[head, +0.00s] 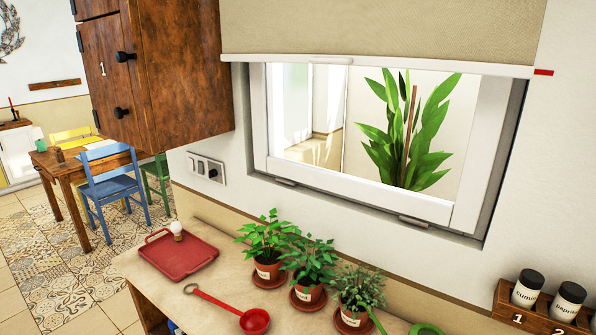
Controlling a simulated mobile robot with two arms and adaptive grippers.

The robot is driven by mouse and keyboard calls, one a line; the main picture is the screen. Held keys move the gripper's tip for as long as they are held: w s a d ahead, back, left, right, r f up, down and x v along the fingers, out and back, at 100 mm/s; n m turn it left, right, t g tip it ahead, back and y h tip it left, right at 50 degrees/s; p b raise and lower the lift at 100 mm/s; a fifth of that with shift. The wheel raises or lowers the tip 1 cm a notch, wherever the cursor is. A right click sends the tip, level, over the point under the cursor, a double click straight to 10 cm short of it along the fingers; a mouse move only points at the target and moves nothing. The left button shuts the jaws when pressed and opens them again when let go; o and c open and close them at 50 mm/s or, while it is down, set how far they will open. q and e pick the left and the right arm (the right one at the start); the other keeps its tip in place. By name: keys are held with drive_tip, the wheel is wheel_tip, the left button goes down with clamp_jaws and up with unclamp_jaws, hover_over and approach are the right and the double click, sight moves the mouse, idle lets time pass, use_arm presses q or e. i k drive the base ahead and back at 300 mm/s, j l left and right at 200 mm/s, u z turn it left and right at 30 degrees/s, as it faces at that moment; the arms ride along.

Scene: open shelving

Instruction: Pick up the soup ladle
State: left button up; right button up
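The soup ladle (254,321) is red and lies on the light countertop at the bottom of the head view. Its long handle points up and left, ending in a paler hooked or ringed tip. Its bowl is near the bottom edge of the picture, left of the potted plants. Nothing touches or covers it that I can see. Neither my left gripper nor my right gripper shows in this view.
A red tray (165,256) with a small whitish object (176,230) is behind the ladle to the left. Three potted plants (308,293) stand to the right. A green item (424,329) and a jar rack (541,318) are further right. A wooden cabinet (170,75) hangs above.

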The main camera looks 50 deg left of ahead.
sight(255, 322)
drive_tip(key=u, duration=1.9)
